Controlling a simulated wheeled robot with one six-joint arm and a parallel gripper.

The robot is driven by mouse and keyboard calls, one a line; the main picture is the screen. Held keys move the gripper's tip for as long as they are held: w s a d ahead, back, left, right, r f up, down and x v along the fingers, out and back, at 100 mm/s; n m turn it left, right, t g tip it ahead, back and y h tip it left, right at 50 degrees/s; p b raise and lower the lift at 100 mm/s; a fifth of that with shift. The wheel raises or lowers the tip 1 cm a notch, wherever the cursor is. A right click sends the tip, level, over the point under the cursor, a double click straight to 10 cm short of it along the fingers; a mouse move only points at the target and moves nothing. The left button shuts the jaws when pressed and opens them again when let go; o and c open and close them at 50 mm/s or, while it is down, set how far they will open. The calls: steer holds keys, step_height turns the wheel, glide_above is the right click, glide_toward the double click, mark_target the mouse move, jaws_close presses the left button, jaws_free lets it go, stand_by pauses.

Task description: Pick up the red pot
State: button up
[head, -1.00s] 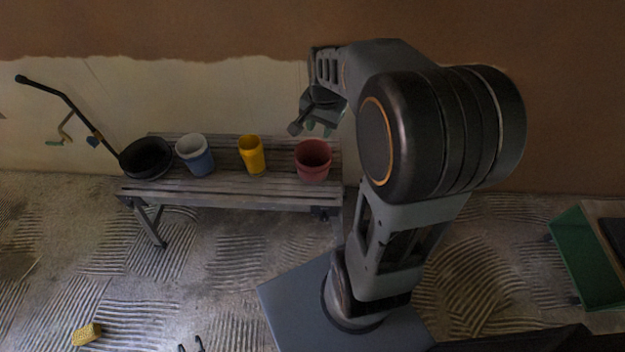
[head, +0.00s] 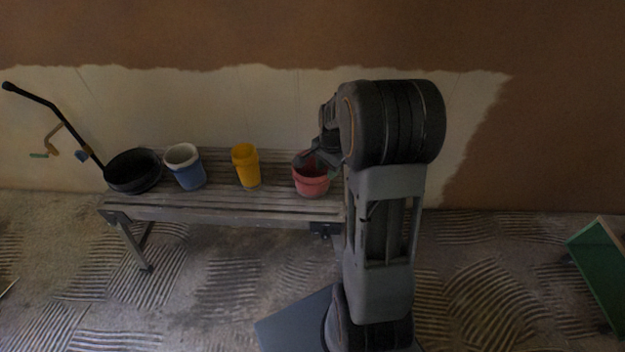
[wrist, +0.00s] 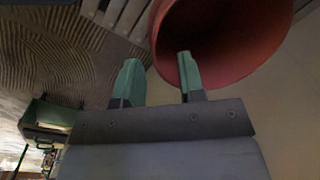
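The red pot (head: 311,184) stands upright at the right end of the wooden bench (head: 225,200). My gripper (head: 317,160) is at the pot's top, over its rim, in the head view. In the wrist view the open mouth of the red pot (wrist: 225,40) fills the upper right. There my gripper (wrist: 159,70) has its two green fingers apart. One finger overlaps the pot's near rim and opening, and the other is outside the pot. Nothing shows clamped between them. How deep the finger reaches is unclear.
Left of the red pot on the bench stand a yellow cup (head: 246,166), a blue and white pot (head: 186,167) and a black bowl (head: 133,172). A plastered wall rises behind. A green box (head: 600,270) is on the floor at far right.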

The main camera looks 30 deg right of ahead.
mark_target(325, 187)
steer(key=shift+w+a+f+b, duration=0.1)
steer(key=shift+f+b, duration=0.55)
steer(key=shift+f, duration=0.75)
steer(key=shift+a+f+b, duration=0.1)
steer(key=shift+f+b, duration=0.55)
steer(key=shift+f, duration=0.7)
steer(key=shift+c, duration=0.3)
jaws_close()
